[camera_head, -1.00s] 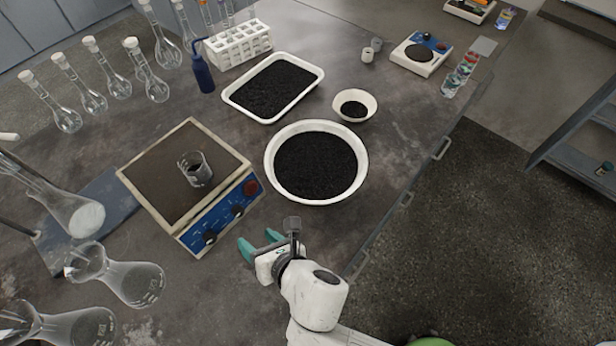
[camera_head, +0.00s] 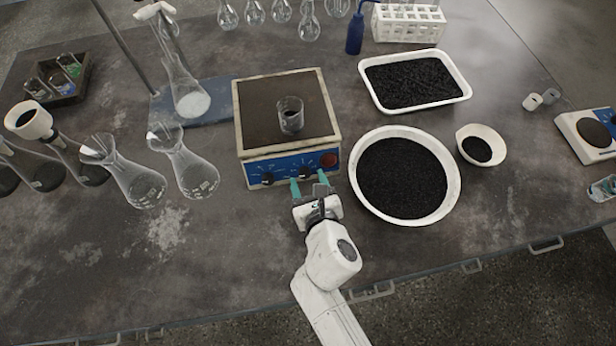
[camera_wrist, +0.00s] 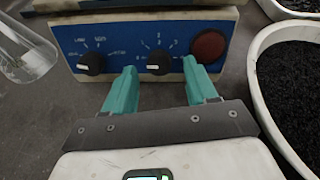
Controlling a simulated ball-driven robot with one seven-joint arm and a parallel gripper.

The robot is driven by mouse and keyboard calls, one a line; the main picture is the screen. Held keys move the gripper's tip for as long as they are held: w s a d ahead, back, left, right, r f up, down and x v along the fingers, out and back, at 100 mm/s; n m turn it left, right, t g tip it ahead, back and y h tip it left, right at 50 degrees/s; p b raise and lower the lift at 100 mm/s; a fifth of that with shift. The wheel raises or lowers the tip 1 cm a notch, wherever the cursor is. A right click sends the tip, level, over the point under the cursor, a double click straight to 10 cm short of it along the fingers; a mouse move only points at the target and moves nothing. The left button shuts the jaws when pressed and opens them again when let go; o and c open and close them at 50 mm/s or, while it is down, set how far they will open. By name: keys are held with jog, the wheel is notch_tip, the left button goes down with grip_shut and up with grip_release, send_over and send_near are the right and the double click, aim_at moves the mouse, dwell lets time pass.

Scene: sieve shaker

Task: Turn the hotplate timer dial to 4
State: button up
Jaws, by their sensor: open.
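The hotplate (camera_head: 248,122) stands on the bench with its blue front panel facing my gripper. In the wrist view, the panel carries a left black dial (camera_wrist: 90,64), a right black dial (camera_wrist: 159,62) with numerals including 2 and 3, and a round red knob (camera_wrist: 208,46). The right dial's white mark points left; the numeral there is too small to read. My gripper (camera_head: 309,183) is open and empty in front of the panel. In the wrist view its teal fingertips (camera_wrist: 160,70) lie left and right of the right dial. Whether they reach around it is unclear.
A small glass beaker (camera_head: 290,118) stands on the hotplate. A large white bowl of black grains (camera_head: 455,190) is close to the right of my gripper. Conical flasks (camera_head: 195,175) stand to the left. The bench front is clear.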

jog(key=shift+x, duration=1.05)
jog(key=c, duration=1.1)
jog(key=shift+o, duration=0.2)
